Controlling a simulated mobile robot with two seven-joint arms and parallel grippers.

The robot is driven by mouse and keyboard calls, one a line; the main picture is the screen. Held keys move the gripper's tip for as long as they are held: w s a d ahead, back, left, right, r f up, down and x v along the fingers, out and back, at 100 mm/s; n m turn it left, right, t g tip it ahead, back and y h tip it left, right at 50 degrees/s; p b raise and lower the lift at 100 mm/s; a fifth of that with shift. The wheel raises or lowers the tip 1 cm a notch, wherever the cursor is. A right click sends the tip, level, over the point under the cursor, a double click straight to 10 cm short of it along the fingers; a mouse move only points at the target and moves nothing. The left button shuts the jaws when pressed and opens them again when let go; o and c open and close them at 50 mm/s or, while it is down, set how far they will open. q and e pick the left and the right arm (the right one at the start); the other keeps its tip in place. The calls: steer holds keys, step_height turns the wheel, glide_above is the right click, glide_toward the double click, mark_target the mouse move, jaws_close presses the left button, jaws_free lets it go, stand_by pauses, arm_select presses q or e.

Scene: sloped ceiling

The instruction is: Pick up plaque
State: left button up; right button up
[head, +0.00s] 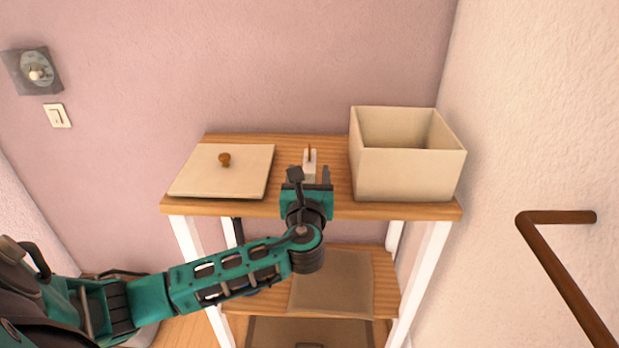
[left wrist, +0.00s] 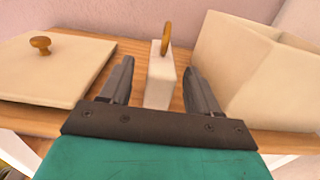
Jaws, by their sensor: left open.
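A small pale block with an upright brown wooden piece on top, which looks like the plaque (head: 309,158), stands on the wooden shelf top between a flat lid and an open box. It also shows in the left wrist view (left wrist: 160,78), upright between my fingers. My left gripper (head: 311,177) is open at the front of the shelf top, its fingers pointing at the block. In the left wrist view the left gripper's fingers (left wrist: 159,85) stand one on each side of the block, with gaps visible. The block's lower front is partly hidden in the head view. My right gripper is not in view.
A cream lid with a brown knob (head: 235,182) lies left of the block. An open cream box (head: 405,175) stands close on the right. The pink wall (head: 300,70) is behind the shelf. A brown handrail (head: 565,275) is at the far right.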

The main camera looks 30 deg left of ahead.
mark_target(309, 164)
arm_select(q)
steer(key=x, duration=0.4)
steer(key=shift+w+a+f+b, duration=0.1)
steer(key=shift+w+b, duration=0.1)
steer(key=shift+b, duration=0.15)
steer(key=shift+c, duration=0.3)
jaws_close()
